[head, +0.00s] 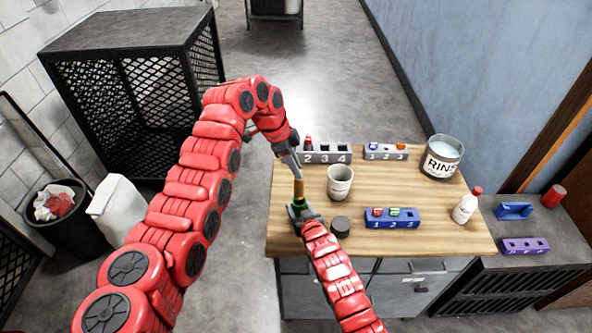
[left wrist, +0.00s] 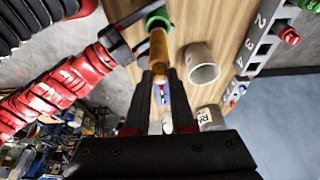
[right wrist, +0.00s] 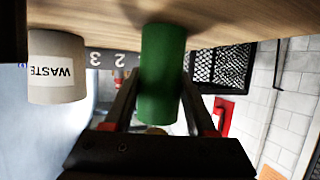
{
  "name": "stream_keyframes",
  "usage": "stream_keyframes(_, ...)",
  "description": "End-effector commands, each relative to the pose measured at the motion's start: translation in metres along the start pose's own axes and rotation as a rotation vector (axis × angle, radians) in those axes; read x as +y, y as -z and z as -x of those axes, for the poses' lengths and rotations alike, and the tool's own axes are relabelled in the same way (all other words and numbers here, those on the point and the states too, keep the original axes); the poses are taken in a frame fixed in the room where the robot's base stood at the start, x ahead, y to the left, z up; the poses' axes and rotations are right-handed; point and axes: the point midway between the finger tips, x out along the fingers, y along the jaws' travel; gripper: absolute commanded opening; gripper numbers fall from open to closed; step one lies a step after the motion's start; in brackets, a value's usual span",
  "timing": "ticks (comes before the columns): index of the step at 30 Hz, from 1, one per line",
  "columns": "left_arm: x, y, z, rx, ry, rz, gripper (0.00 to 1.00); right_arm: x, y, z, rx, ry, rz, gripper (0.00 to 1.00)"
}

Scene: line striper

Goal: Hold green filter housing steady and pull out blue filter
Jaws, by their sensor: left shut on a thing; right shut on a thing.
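The green filter housing (head: 297,209) stands upright near the left edge of the wooden worktop; it fills the middle of the right wrist view (right wrist: 162,75). My right gripper (head: 306,216) is shut around it, one finger on each side. A filter (head: 298,190) rises out of the housing's top; it looks amber-brown, not blue, and shows in the left wrist view (left wrist: 158,48). My left gripper (head: 296,174) is above the housing, shut on the filter's upper part. The filter's lower end is hidden, and I cannot tell how deep it sits.
The waste cup (head: 340,183) and a dark puck (head: 341,226) stand close on the right. Grey numbered racks (head: 327,158) are behind. A blue block (head: 406,222), a rinse bucket (head: 442,160) and a white bottle (head: 466,206) are further right.

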Motion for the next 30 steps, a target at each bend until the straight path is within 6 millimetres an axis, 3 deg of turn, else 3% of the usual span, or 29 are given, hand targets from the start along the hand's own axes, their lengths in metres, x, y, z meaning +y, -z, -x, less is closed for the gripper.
stream_keyframes(14, -0.0003, 0.0039, 0.0107, 0.000, 0.002, -0.001, 0.00, -0.0001, 0.0007, 0.0000, 0.001, 0.000, 0.000, 0.00)
stream_keyframes(15, -0.0003, 0.0039, 0.0107, 0.000, 0.002, -0.001, 0.00, -0.0001, 0.0008, 0.0000, 0.002, 0.000, 0.000, 0.59)
stream_keyframes(18, -0.0003, 0.0040, 0.0107, 0.000, 0.002, -0.001, 0.00, -0.0001, 0.0006, 0.0000, 0.001, 0.000, 0.000, 0.77)
stream_keyframes(21, -0.0003, 0.0040, 0.0106, 0.000, 0.002, -0.001, 0.00, -0.0001, 0.0004, 0.0000, 0.001, 0.000, 0.000, 0.92)
stream_keyframes(30, -0.0003, 0.0039, 0.0106, 0.000, 0.002, -0.001, 0.00, 0.0000, 0.0001, 0.0008, 0.000, 0.000, 0.000, 0.92)
